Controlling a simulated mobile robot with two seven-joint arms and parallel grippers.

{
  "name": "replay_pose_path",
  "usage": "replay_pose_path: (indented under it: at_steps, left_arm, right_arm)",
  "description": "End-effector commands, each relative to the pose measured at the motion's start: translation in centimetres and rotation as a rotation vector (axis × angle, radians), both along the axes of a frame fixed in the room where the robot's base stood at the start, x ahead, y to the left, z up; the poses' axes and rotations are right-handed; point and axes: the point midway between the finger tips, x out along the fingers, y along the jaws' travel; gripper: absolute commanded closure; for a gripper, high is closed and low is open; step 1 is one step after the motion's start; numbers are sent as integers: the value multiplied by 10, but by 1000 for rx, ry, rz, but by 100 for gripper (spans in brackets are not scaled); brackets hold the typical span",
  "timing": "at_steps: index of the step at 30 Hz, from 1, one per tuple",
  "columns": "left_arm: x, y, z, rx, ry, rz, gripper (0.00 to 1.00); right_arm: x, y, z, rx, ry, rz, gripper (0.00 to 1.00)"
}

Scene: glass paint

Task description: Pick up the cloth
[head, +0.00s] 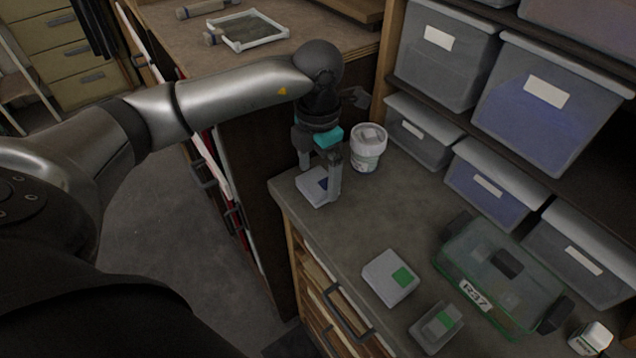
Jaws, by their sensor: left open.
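My left gripper (320,183) is open, its fingers pointing down over the far left corner of the grey counter. No piece is clearly recognisable as a cloth; the pale block may be a folded one or a box. My right gripper is not in view.
A white tub (368,150) stands close to the right of the gripper. Two grey pieces with green patches (390,278) (437,327) and a green-based clear box (478,298) are nearer. Lidded bins (494,192) line the right. The middle of the counter (385,215) is clear.

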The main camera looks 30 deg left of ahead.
Motion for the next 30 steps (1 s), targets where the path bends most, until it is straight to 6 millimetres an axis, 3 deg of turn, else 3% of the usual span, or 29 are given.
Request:
replay_pose_path:
  at_steps: [3, 11, 27, 30]
  left_arm:
    - [0, 0, -10, 1, 2, 0, 0]
    - [0, 0, -11, 0, 0, -1, 2]
    - [0, 0, -11, 1, 0, -1, 63]
    - [0, 0, -11, 1, 0, -1, 68]
  right_arm:
    - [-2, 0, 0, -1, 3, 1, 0]
    - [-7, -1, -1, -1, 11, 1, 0]
    - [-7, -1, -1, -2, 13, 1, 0]
    - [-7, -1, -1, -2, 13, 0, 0]
